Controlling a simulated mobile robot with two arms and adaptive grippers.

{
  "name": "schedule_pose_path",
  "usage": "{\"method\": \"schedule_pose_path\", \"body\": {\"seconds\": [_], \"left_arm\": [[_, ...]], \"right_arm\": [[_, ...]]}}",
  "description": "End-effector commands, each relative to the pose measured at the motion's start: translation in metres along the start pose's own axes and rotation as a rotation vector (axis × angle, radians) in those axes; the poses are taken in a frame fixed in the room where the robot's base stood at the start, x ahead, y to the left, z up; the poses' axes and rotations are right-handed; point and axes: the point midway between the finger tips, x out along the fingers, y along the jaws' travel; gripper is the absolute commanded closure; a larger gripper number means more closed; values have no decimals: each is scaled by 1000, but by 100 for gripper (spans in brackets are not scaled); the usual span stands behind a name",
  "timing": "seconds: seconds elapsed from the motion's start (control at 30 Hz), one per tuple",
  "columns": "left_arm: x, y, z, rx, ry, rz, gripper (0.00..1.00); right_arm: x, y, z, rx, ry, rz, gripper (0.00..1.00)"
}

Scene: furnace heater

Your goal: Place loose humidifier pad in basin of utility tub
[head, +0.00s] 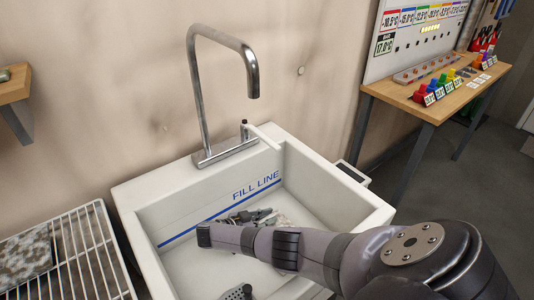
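The white utility tub (152,236) stands in the middle, with a blue fill line along the inside of its basin (320,192). A mottled grey slab (24,258), which looks like a humidifier pad, lies on a white wire rack at the left. My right arm reaches in from the right across the basin. My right gripper (262,216) is low inside the basin, partly hidden behind the forearm. I cannot make out whether its fingers are open or shut, or whether they hold the small pale patch beside them. My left gripper is not in view.
A tall metal faucet (198,95) rises from the tub's back edge. The wire rack (90,262) stands close to the tub's left side. A small dark dotted part (238,292) shows at the basin's front. A wooden workbench (440,100) with coloured items stands at back right.

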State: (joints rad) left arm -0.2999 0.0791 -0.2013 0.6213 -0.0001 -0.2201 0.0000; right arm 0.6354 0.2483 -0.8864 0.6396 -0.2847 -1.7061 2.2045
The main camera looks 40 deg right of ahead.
Motion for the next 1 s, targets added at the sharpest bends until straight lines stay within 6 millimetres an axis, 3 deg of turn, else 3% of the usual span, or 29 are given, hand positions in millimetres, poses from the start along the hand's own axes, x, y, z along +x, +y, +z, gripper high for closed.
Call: {"method": "schedule_pose_path", "body": {"seconds": [0.2,0.57,1.0], "left_arm": [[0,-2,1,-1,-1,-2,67],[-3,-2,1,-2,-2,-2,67],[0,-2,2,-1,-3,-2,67]], "right_arm": [[0,0,0,0,0,-1,67],[-4,0,-2,0,-1,-2,67],[-69,0,0,-1,-2,-2,67]]}}
